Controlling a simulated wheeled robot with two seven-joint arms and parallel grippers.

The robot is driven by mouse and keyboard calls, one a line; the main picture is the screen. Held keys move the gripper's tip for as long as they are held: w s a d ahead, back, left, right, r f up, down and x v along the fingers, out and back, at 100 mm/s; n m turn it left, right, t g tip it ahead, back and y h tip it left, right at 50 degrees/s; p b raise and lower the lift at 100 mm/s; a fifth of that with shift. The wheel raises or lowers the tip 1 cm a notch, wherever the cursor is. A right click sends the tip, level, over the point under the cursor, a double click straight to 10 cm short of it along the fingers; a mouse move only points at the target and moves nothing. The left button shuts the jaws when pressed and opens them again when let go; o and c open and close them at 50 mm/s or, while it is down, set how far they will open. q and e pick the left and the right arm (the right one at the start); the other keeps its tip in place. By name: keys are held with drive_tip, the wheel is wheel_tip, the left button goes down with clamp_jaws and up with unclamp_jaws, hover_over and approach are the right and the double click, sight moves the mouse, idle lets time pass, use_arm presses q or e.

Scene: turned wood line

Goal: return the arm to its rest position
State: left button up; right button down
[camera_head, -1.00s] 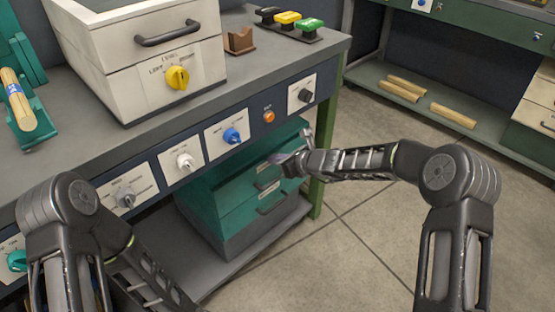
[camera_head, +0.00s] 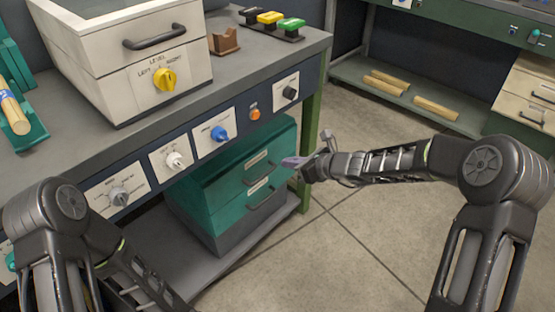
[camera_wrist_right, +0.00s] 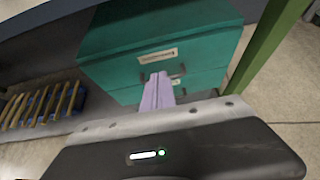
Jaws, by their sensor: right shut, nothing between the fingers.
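My right arm (camera_head: 400,165) comes in from the right of the head view. Its gripper (camera_head: 292,162) points left, in front of the green drawer cabinet (camera_head: 225,193) under the bench. In the right wrist view the gripper's pale purple fingers (camera_wrist_right: 158,92) are together with nothing between them, and the cabinet (camera_wrist_right: 205,33) shows behind them. I cannot tell the exact gap to the cabinet. My left arm (camera_head: 100,250) shows at the lower left of the head view; its gripper is out of the picture.
The bench front carries several knobs, including a blue one (camera_head: 219,133), and an orange button (camera_head: 255,114). A white drawer box (camera_head: 120,70) stands on top. A green bench leg (camera_head: 309,140) is close by the right gripper. The floor (camera_head: 350,240) to the right is open.

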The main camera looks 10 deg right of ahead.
drive_tip(key=shift+v, duration=0.8)
drive_tip(key=shift+d+f, duration=0.1)
